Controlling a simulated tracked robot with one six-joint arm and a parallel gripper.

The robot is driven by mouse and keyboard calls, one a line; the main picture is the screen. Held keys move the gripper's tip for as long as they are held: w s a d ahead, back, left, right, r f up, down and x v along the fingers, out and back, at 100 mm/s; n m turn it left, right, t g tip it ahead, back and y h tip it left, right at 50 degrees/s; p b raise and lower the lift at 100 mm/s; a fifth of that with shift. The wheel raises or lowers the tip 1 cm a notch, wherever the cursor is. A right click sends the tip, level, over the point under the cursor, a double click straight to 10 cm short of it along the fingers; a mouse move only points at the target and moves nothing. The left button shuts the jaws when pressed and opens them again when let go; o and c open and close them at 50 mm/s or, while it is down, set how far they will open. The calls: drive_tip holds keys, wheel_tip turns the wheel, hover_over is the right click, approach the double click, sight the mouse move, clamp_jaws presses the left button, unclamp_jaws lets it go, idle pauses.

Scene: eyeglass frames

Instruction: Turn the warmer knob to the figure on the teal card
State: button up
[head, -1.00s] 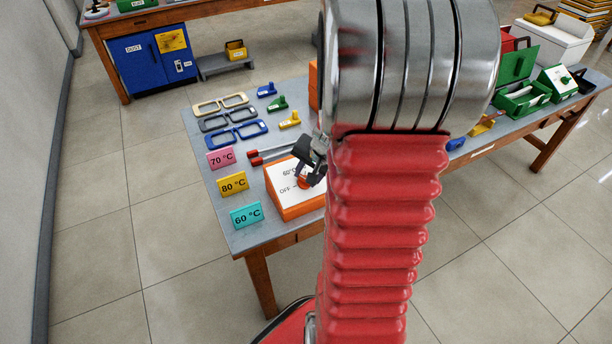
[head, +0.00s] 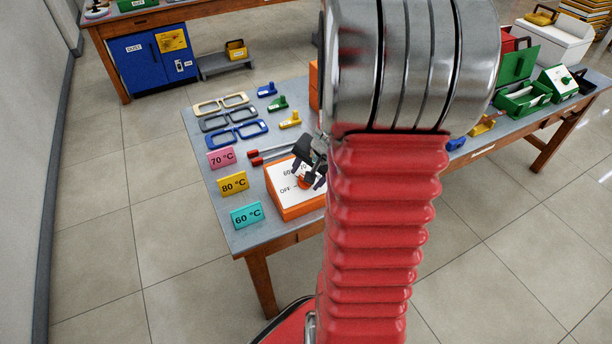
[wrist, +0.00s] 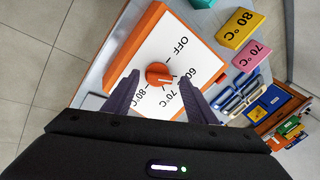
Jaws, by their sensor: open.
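The warmer is an orange box (head: 300,211) with a white sloping top marked OFF, 60, 70 and 80 °C. Its round orange knob (wrist: 158,74) is in the middle of that top in the wrist view; it also shows in the head view (head: 304,183). I cannot clearly tell which mark the knob points to. The teal card (head: 247,215) reads 60 °C and stands left of the warmer. My gripper (wrist: 160,76) is open, with one finger on each side of the knob and a visible gap to it. My gripper partly covers the warmer top in the head view (head: 309,175).
A yellow 80 °C card (head: 233,184) and a pink 70 °C card (head: 221,158) stand behind the teal one. Several eyeglass frames (head: 248,130) lie farther back. My arm hides the middle of the table.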

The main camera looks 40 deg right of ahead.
drive_tip(key=shift+r, duration=0.1)
drive_tip(key=d+v, duration=0.1)
drive_tip(key=v, duration=1.2)
drive_tip(key=shift+s+a+r, duration=0.15)
drive_tip(key=shift+a+r, duration=0.1)
drive_tip(key=shift+a, duration=0.25)
drive_tip(key=s+a+r+n, duration=0.1)
drive_tip(key=a+r+n, duration=0.1)
drive_tip(key=a+n, duration=0.3)
drive_tip(key=s+a+r+n, duration=0.2)
drive_tip(key=a+n, duration=0.3)
drive_tip(key=a, duration=0.8)
drive_tip(key=s+a+r+n, duration=0.1)
drive_tip(key=a+r+n, duration=0.2)
drive_tip(key=a, duration=0.6)
drive_tip(key=shift+s+a+r+n+t+y, duration=0.2)
drive_tip(key=shift+s+r+n+t+y, duration=0.15)
drive_tip(key=shift+n, duration=0.75)
